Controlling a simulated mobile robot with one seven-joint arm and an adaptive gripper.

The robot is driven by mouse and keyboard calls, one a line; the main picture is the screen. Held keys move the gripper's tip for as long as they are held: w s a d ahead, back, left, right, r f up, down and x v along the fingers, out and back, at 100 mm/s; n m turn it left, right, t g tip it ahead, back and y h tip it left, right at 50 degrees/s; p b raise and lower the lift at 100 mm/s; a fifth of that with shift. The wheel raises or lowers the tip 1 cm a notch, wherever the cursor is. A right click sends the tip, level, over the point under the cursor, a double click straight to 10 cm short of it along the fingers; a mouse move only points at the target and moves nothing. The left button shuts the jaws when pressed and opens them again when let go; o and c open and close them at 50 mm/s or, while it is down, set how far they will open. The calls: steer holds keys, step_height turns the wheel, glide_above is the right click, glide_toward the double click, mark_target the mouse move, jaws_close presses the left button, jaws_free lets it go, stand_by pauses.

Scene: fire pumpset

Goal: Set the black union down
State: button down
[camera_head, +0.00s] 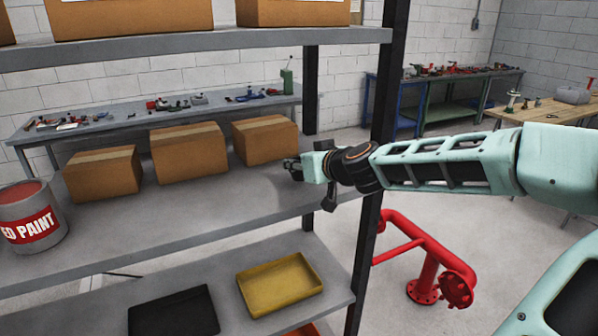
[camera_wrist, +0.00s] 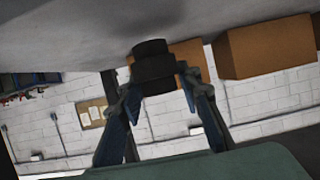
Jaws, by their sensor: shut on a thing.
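The black union (camera_wrist: 152,62) is a short dark stepped cylinder, held between the fingertips in the wrist view. My gripper (camera_wrist: 153,82) is shut on it, one finger on each side. In the head view my gripper (camera_head: 297,168) reaches in from the right, over the right part of the grey middle shelf (camera_head: 200,205). The union is too small and dark there to tell from the fingers. The wrist view is upside down, with the shelf surface along its top. I cannot tell whether the union touches the shelf.
Three cardboard boxes (camera_head: 188,152) stand along the shelf's back, the right one close to my gripper. A red paint can (camera_head: 30,220) is at the left. A dark shelf post (camera_head: 368,230) stands beside my forearm. The shelf's front middle is clear. A yellow tray (camera_head: 280,284) lies below.

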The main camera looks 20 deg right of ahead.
steer(key=shift+f, duration=1)
steer(key=shift+f, duration=0.2)
steer(key=c, duration=1.4)
jaws_free()
steer(key=shift+s+r, duration=0.15)
steer(key=shift+r, duration=0.1)
steer(key=shift+p+v, duration=1)
steer(key=shift+v, duration=4.9)
steer(key=shift+d, duration=0.1)
